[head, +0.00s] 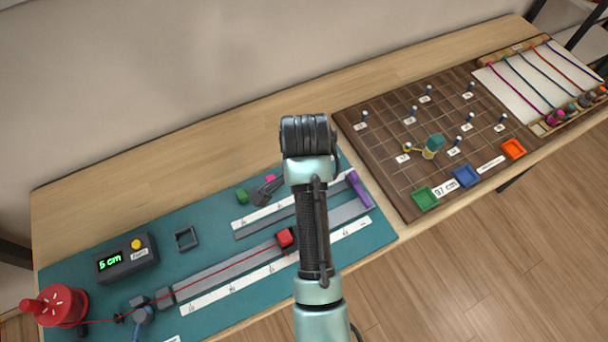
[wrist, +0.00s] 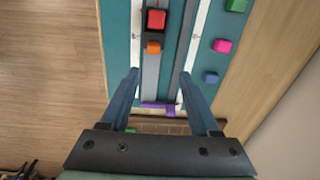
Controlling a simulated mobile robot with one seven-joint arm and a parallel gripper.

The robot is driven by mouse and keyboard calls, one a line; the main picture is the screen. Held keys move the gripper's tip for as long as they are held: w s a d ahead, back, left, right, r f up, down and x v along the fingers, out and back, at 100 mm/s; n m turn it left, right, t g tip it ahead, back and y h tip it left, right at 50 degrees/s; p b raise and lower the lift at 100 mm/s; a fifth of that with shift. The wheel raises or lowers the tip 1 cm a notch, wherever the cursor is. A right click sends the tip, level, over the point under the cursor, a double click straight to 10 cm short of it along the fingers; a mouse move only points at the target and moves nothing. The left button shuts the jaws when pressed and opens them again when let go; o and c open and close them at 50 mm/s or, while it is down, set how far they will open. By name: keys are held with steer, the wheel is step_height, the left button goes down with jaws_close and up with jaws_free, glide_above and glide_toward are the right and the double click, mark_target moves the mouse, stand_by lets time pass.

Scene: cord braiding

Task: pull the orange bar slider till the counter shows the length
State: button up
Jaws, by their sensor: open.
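The orange bar slider (wrist: 153,47) shows in the wrist view on the grey rail, just beside a red block (wrist: 156,18). In the head view my arm hides the orange piece, while the red block (head: 285,238) shows on the rail with a red cord running to it. The counter (head: 125,260) reads 5 cm in green. My gripper (wrist: 159,74) is open, its two fingers spread apart with nothing held between them. In the wrist picture the orange piece lies beyond the fingertips, roughly between their lines; the height gap cannot be told.
A purple bar (head: 360,190) crosses the rails' right end. A red spool (head: 62,305) stands at the mat's left end. Green (wrist: 236,5), magenta (wrist: 222,46) and blue (wrist: 210,77) blocks lie beside the rails. A brown pegboard (head: 390,160) is at right.

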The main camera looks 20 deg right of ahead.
steer(key=shift+g, duration=0.3)
steer(key=f, duration=1.2)
steer(key=shift+s+f, duration=0.35)
steer(key=shift+f, duration=0.05)
jaws_close()
stand_by(0.6)
